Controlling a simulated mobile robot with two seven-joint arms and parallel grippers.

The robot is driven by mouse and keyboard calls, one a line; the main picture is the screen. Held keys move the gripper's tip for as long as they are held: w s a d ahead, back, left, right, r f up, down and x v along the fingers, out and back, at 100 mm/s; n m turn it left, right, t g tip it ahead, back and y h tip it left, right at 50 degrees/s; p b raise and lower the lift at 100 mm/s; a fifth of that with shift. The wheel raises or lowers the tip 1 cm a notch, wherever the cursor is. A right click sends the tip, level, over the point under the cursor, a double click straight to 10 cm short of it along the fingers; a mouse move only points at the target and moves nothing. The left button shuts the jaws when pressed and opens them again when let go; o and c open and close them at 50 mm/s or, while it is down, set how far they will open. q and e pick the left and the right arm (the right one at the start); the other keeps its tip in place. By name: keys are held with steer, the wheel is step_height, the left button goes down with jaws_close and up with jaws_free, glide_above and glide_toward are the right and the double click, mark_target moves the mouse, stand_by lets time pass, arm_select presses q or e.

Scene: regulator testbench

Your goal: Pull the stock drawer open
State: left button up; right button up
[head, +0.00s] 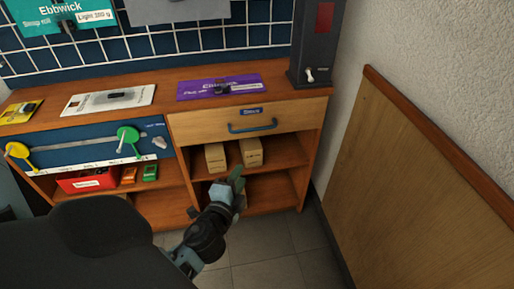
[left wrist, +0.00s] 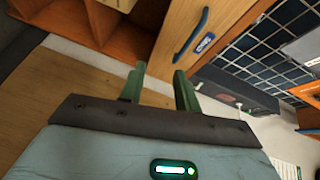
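The stock drawer (head: 290,120) is a light wood front in the upper right of the orange-brown bench, with a blue bar handle (head: 252,127) and a small blue label. Its front looks flush with the bench, so it appears closed. In the left wrist view the drawer front (left wrist: 177,22), handle (left wrist: 191,34) and label (left wrist: 204,44) show at the top, beyond the fingertips. My left gripper (head: 238,177) is below the handle, in front of the shelves, apart from the drawer. Its green fingers (left wrist: 160,76) are apart with nothing between them. My right gripper is not seen.
Two cardboard boxes (head: 215,158) stand on the shelf under the drawer. A dark tower with a switch (head: 316,50) and a purple card (head: 219,87) are on the benchtop. A wood panel (head: 420,180) lines the wall at right. Tiled floor (head: 270,265) is clear before the bench.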

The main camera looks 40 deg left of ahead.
mark_target(252, 133)
arm_select(q)
steer(key=w+a+r+m+t+y+b, duration=0.1)
steer(key=w+a+r+t+y+b, duration=0.1)
steer(key=w+b, duration=0.4)
steer(key=shift+w+a+r+m+y, duration=0.15)
steer(key=shift+w+a+m+y, duration=0.2)
steer(key=shift+y, duration=0.35)
steer(key=x, duration=0.7)
steer(key=shift+w+a, duration=0.2)
steer(key=shift+w, duration=0.15)
jaws_close()
